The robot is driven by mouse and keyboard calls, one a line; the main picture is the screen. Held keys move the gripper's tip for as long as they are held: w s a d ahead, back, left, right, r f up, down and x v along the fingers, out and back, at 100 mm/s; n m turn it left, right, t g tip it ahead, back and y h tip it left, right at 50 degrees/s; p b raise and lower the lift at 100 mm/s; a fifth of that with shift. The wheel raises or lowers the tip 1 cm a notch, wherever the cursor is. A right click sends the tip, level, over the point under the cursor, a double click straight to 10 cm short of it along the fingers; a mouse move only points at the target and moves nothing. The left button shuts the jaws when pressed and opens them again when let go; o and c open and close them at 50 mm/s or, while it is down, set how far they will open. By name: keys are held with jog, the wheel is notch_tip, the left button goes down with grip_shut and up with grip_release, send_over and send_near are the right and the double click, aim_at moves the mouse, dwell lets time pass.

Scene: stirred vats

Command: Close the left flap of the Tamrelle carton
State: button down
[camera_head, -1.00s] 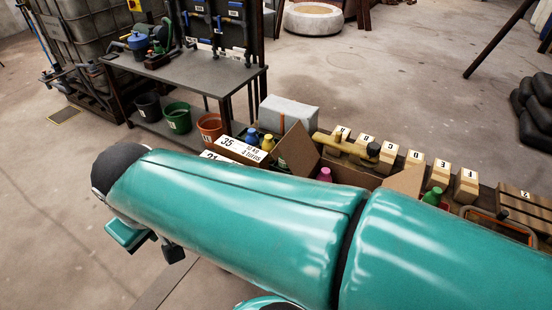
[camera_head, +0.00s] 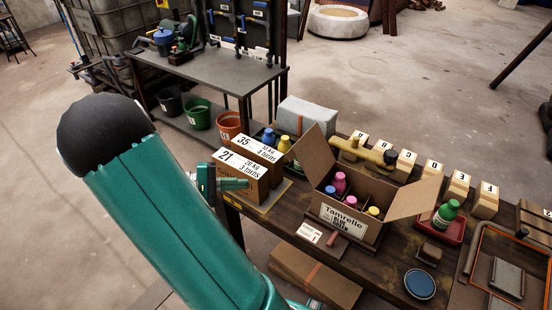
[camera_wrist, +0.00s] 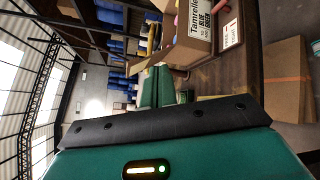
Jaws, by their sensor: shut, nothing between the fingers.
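The Tamrelle carton (camera_head: 374,229) stands open on the bench, its printed label facing me. Several bottles with pink, blue and yellow caps show inside. Its left flap (camera_head: 312,155) stands up, tilted outward. Its right flap (camera_head: 414,199) is also open and leans out to the right. My gripper (camera_head: 246,184) is left of the carton, apart from it, in front of the boxes marked 21 and 35. In the wrist view my gripper (camera_wrist: 156,82) has its teal fingers together and empty; the carton (camera_wrist: 187,48) is beyond them at the upper right, partly cut off.
The box marked 21 (camera_head: 252,187) is close to my gripper. A yellow-brown tool (camera_head: 362,150) and a row of lettered blocks (camera_head: 458,188) lie behind the carton. A red tray with a green bottle (camera_head: 447,214) is to its right. A small card (camera_head: 309,232) lies in front.

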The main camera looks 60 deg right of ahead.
aim_at(291, 153)
jog(key=d+f+g+h, duration=0.3)
jog(key=d+g+h, duration=0.1)
jog(key=d+h, duration=0.25)
jog(key=shift+n+y, duration=0.35)
jog(key=shift+n, duration=0.05)
jog(key=x, duration=0.9)
jog(key=shift+s+d, duration=0.1)
jog(key=shift+d, duration=0.3)
jog(key=shift+r, duration=0.1)
